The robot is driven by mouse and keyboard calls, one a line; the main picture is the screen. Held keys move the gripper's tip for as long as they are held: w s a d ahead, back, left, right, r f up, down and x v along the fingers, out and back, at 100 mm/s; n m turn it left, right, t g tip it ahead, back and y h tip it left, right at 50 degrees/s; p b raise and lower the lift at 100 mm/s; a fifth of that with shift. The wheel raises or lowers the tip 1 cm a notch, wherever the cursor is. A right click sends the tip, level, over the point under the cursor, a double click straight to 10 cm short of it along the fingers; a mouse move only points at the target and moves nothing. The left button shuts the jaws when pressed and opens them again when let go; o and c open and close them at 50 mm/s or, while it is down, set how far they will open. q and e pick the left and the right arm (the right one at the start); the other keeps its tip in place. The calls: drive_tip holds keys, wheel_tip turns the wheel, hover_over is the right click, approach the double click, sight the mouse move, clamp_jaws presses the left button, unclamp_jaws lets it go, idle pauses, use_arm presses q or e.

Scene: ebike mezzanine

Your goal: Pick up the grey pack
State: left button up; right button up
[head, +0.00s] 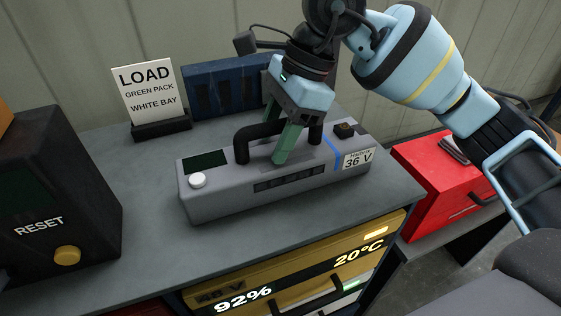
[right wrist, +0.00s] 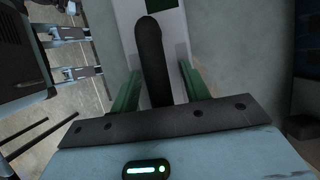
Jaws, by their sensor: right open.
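The grey pack (head: 230,199) lies on the bench top in the head view, long side toward me. It has a black carry handle (head: 256,131), a dark display, a white knob, a blue stripe and a 36 V label. My right gripper (head: 279,138) is over the middle of the handle, pointing down, with its green fingers open. In the right wrist view the handle (right wrist: 153,60) runs between the two fingers (right wrist: 160,82), with gaps beside it. Part of the handle is hidden behind the gripper in the head view. My left gripper is not in view.
A LOAD sign (head: 147,92) reading green pack, white bay and a blue case (head: 225,88) stand behind. A black RESET box (head: 60,195) is at left. A yellow pack (head: 300,275) sits below the bench edge. A red case (head: 440,190) is at right.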

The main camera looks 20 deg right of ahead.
drive_tip(key=shift+f, duration=0.15)
clamp_jaws()
idle(0.4)
idle(1.1)
drive_tip(key=shift+r, duration=0.25)
